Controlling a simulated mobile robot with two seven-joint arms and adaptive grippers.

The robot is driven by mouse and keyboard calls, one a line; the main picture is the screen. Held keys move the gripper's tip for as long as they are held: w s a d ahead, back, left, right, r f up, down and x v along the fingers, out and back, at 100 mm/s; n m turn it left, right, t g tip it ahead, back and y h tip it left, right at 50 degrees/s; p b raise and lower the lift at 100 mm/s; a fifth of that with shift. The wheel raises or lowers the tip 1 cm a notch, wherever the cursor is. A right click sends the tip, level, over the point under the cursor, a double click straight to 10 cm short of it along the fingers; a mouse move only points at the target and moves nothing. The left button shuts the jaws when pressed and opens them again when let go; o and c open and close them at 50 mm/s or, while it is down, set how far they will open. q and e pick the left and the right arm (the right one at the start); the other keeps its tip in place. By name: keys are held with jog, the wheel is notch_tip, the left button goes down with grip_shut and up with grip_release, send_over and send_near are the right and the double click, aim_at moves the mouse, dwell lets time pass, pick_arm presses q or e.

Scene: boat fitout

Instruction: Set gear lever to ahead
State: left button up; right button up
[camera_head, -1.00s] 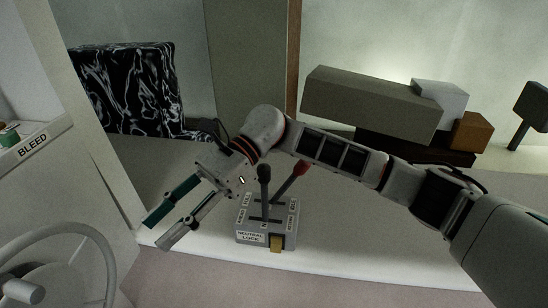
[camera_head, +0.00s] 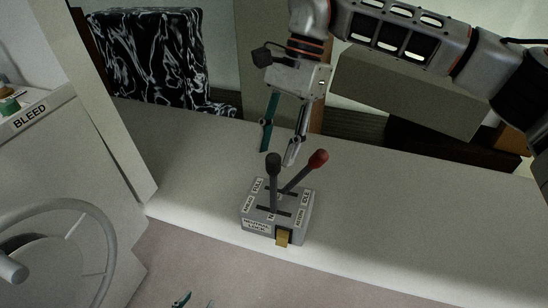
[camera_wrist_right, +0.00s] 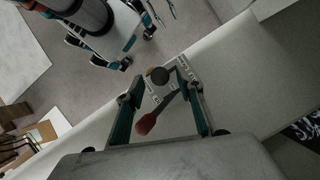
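The grey control box (camera_head: 258,226) sits on the pale ledge, with a black-knobbed lever (camera_head: 273,163) and a red-knobbed lever (camera_head: 318,159). The black-knobbed lever stands nearly upright; the red one leans right. I cannot tell for sure which is the gear lever. My right gripper (camera_head: 279,155) is open, pointing down just above and behind the levers. In the right wrist view, the black knob (camera_wrist_right: 160,75) shows between its spread fingers (camera_wrist_right: 165,113), and the red knob (camera_wrist_right: 146,124) lies nearer. My left gripper (camera_head: 196,301) shows only its separated tips at the bottom edge.
A yellow tab (camera_head: 283,237) is on the box's front beside a neutral lock label. A wheel (camera_head: 104,240) stands at the left below a bleed label. A black-and-white patterned block (camera_head: 150,60) and a grey box (camera_head: 400,95) are behind. The ledge right of the box is clear.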

aim_at(274, 154)
jog(key=shift+x, duration=1.7)
pick_arm(q)
jog(key=shift+f, duration=0.1)
jog(key=shift+w+r, duration=0.1)
jog(key=shift+r, duration=0.1)
pick_arm(e)
grip_shut()
jog(key=shift+a, duration=0.1)
